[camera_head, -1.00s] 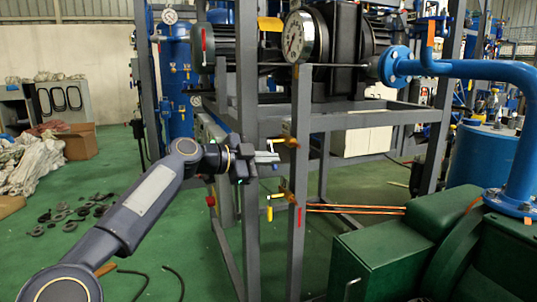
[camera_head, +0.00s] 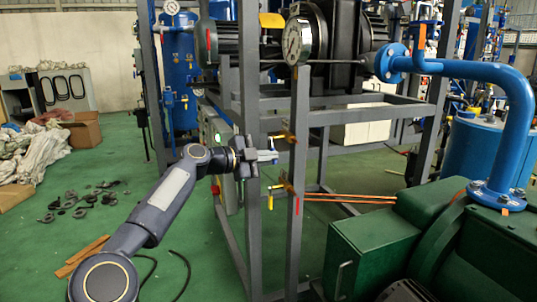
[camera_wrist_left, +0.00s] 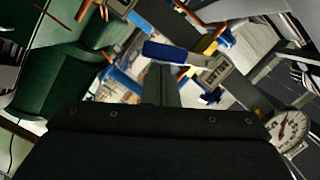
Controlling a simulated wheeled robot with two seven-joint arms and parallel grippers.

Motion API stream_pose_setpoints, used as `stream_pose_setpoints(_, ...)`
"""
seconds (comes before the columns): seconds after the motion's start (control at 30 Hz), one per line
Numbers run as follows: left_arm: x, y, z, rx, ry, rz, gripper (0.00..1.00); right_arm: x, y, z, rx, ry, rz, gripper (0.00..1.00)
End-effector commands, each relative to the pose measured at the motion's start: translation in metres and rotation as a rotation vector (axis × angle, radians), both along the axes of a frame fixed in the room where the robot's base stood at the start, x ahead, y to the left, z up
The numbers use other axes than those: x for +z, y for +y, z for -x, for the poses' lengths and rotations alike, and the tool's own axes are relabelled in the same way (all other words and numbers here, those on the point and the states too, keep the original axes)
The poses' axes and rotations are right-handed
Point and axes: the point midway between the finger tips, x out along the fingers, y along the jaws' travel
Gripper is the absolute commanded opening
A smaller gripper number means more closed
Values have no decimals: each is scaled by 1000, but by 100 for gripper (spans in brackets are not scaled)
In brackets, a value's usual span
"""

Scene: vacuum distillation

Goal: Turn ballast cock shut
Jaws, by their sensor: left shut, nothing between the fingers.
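My left gripper (camera_head: 268,156) is shut and empty, just left of the grey post. In the left wrist view its closed fingers (camera_wrist_left: 161,85) point up the picture. A small cock with a blue handle (camera_wrist_left: 170,52) lies across their tips there; I cannot tell whether they touch. A grey lettered tag (camera_wrist_left: 215,70) sits right beside it. A lower cock with a yellow handle (camera_head: 270,200) hangs on the same post. My right gripper is not in view.
The grey frame post (camera_head: 299,180) stands close to the fingers, with a round gauge (camera_head: 297,40) above. A green machine (camera_head: 375,240) with a blue pipe (camera_head: 515,120) fills the right. Copper rods (camera_head: 350,199) run behind the post.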

Motion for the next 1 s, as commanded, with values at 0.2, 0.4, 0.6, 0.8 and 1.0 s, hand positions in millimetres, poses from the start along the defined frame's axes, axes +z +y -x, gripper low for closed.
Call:
stream_pose_setpoints(0.2, -5, 0, -4, 0, -65, -22, 0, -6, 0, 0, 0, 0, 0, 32)
stream_pose_setpoints(0.4, -8, 0, -4, 1, -116, -38, 0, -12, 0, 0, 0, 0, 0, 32)
stream_pose_setpoints(0.6, -9, 0, -4, 0, -161, -52, 0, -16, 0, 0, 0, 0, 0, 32)
stream_pose_setpoints(0.8, -10, 0, -5, 1, -178, -59, 0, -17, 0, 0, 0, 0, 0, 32)
stream_pose_setpoints(1.0, -11, 0, -6, 0, -177, -59, 0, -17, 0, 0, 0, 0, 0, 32)
